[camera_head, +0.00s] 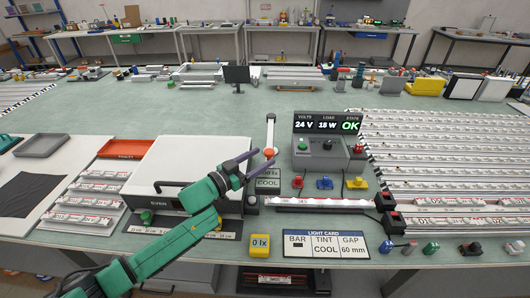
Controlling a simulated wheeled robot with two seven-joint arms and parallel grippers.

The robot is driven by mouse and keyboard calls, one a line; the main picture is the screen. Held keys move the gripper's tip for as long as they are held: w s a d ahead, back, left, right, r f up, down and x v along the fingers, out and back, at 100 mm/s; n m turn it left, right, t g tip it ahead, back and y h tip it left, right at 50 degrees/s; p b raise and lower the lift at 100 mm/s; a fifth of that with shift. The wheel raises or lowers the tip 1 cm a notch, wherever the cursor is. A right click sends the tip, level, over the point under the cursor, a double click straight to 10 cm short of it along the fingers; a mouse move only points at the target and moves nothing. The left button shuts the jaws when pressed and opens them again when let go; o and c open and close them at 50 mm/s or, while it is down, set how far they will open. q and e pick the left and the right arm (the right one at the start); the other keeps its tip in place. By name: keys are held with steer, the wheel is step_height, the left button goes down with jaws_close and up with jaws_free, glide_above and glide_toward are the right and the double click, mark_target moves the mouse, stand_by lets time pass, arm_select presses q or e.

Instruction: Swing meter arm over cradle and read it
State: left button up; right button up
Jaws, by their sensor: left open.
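What looks like the meter arm (270,132) is a slim grey upright piece with an orange knob, standing behind a label reading "COOL" (268,183). A yellow meter box (260,242) shows "0 lx" at the front of the table. The likely cradle (318,205) is a long white and red bar holder right of centre. My left gripper (251,166) is open and empty, its fingers pointing right, just left of the orange knob and apart from it as far as I can tell. My right gripper is out of view.
A power box (320,125) reads 24 V, 18 W, OK. A white-lidded oven (175,165) lies under my left arm. A light card (324,245) reads BAR, COOL, 60 mm. Racks of light bars (430,150) fill the right.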

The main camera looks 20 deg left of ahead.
arm_select(q)
steer(key=shift+w+d+r, duration=0.15)
steer(key=shift+w+d, duration=0.1)
steer(key=shift+w, duration=0.3)
steer(key=shift+w+d, duration=0.1)
steer(key=shift+w, duration=0.05)
steer(key=shift+w+d, duration=0.15)
steer(key=c, duration=1)
jaws_close()
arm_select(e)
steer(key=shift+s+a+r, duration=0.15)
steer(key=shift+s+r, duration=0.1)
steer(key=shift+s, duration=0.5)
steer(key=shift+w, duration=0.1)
